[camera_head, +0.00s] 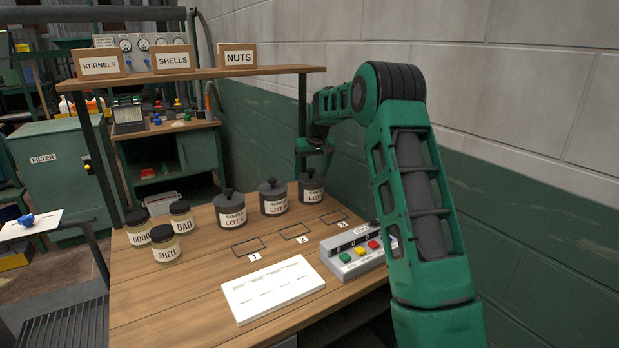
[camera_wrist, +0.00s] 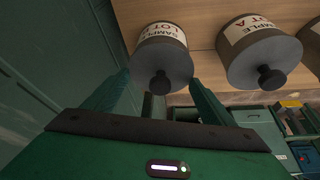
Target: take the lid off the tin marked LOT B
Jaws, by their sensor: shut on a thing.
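Three dark grey tins with knobbed lids stand in a row at the back of the wooden table. The left tin (camera_head: 230,212) reads LOT C. The middle tin (camera_head: 273,203) reads LOT A in the wrist view (camera_wrist: 262,55). The right tin (camera_head: 311,192) also shows in the wrist view (camera_wrist: 163,40); its label reads SAMPLE LOT, its letter unclear. My gripper (camera_wrist: 160,78) has one finger on each side of this right tin's lid (camera_wrist: 163,62) and is shut on it, the knob between the fingers. The lid is on the tin. In the head view my gripper (camera_head: 314,166) is partly hidden.
Jars marked GOOD (camera_head: 139,228), BAD (camera_head: 182,217) and SHELL (camera_head: 165,245) stand at the left. A white tray (camera_head: 272,290) and a button box (camera_head: 355,252) lie in front. Three outlined squares (camera_head: 295,231) are empty. A shelf (camera_head: 200,73) hangs above; a wall (camera_head: 520,130) bounds the right.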

